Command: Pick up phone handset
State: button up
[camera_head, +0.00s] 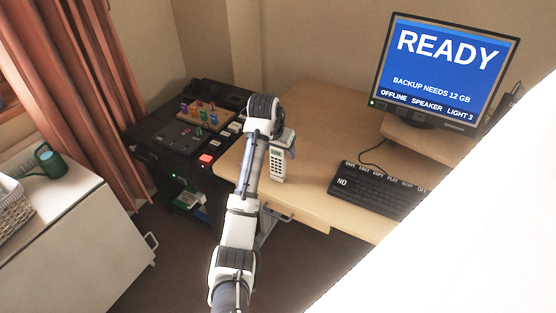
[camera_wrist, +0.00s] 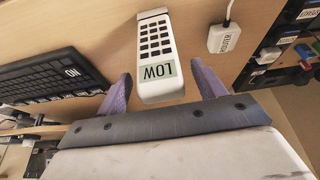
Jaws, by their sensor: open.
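The phone handset (camera_wrist: 155,45) is white with dark keys and a greenish display reading LOW. In the wrist view it lies on the wooden desk at the top centre, its display end between my gripper's fingertips. In the head view the handset (camera_head: 278,165) shows just right of my arm, partly hidden at its upper end by my wrist. My gripper (camera_wrist: 160,90) is open, one purple finger on each side of the handset, with a gap on both sides. I cannot tell the height of the fingers over the desk.
A black keyboard (camera_head: 378,188) lies right of the handset on the desk (camera_head: 310,120). A monitor (camera_head: 446,70) stands behind it. A white box labelled ROUTER (camera_wrist: 224,38) with a cable lies near the handset. A dark unit with coloured knobs (camera_head: 190,125) stands left.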

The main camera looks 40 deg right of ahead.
jog(key=shift+x, duration=1.05)
jog(key=c, duration=1)
jog(key=shift+r, duration=0.1)
